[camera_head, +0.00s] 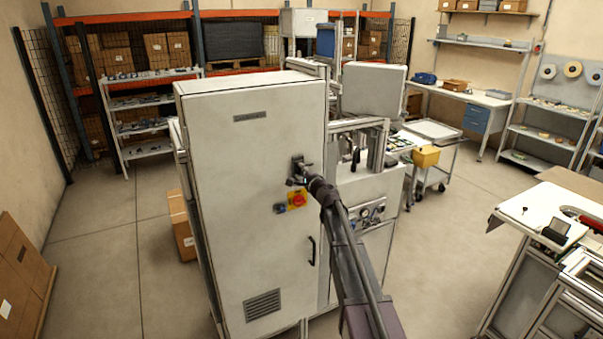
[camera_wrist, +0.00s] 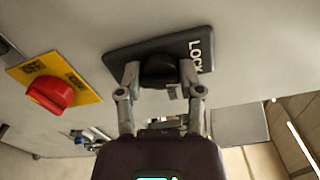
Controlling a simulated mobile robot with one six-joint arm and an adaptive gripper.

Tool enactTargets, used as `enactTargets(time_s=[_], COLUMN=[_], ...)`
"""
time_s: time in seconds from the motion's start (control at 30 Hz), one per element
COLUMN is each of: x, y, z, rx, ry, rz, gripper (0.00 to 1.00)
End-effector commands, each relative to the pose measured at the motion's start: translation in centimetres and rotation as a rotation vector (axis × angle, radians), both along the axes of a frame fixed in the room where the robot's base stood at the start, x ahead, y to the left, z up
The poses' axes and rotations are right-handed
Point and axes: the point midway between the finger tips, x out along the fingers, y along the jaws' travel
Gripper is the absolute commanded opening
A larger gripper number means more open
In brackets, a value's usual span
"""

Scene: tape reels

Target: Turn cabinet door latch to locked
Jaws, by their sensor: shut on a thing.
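The tall grey-white cabinet (camera_head: 235,215) stands in the middle of the head view with its door closed. The door latch is a black knob (camera_wrist: 158,67) on a dark plate (camera_wrist: 118,57) in the wrist view. White letters reading "LOCK" are on the plate, to the right of the knob. My gripper (camera_wrist: 160,76) is shut on the latch knob, with one finger on each side. In the head view my gripper (camera_head: 299,179) meets the cabinet door above its middle and hides most of the latch. I cannot tell the exact angle of the knob.
A red rotary switch (camera_wrist: 50,95) on a yellow plate (camera_wrist: 80,75) sits close to the left of the latch. A black door handle (camera_head: 312,250) is lower down. A white bench (camera_head: 545,205) stands at the right; floor between is clear.

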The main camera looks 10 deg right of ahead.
Motion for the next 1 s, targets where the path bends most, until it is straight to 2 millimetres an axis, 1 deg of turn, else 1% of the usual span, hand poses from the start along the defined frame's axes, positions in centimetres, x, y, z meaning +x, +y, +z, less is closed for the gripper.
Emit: enactTargets(time_s=[0.2,0.4,0.9,0.93,0.97,1.0], x=[0.18,0.19,0.21,0.2,0.2,0.19], y=[-0.01,-0.03,-0.07,-0.07,-0.07,-0.07], z=[0.03,0.02,0.03,0.03,0.03,0.02], rx=[-0.138,-0.211,-0.236,-0.236,-0.236,-0.236], ry=[-0.046,-0.069,-0.078,-0.078,-0.078,-0.078], rz=[-0.001,-0.001,-0.001,-0.001,-0.001,-0.001], gripper=[0.01,0.01,0.01,0.51,0.6,0.72])
